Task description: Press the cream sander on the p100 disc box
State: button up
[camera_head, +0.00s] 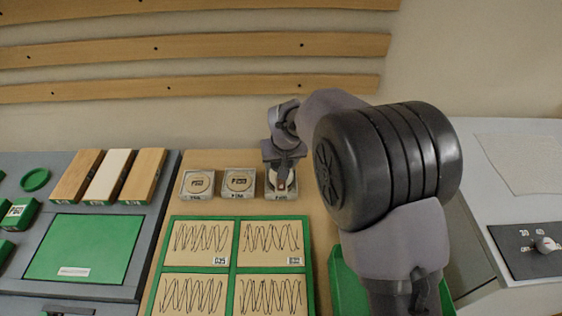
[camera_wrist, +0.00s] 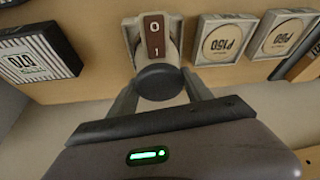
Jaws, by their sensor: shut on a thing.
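The cream sander (camera_wrist: 174,28) has a brown switch plate marked 0 and 1 and a dark round knob. My gripper (camera_wrist: 160,88) is shut on it, with one finger on each side. In the head view my gripper (camera_head: 283,168) is over the right-hand box (camera_head: 291,190) of a row of three disc boxes. The sander mostly hides that box, and its grit label is not readable. I cannot tell whether the sander touches it. The middle box, P150 (camera_head: 239,182), also shows in the wrist view (camera_wrist: 225,40). The left box (camera_head: 198,184) lies beyond it.
A green-framed board with scribbled panels (camera_head: 228,268) lies in front of the boxes. At left are three wooden blocks (camera_head: 107,176) and a green pad (camera_head: 82,248). A green tray (camera_head: 345,285) is partly behind my arm. A dial panel (camera_head: 530,250) is at right.

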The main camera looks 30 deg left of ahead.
jog(key=shift+f+b, duration=0.5)
jog(key=shift+f, duration=0.05)
dwell(1.4)
jog(key=shift+r, duration=0.1)
notch_tip(320, 180, up, 7)
jog(key=p, duration=0.4)
jog(key=shift+p, duration=0.4)
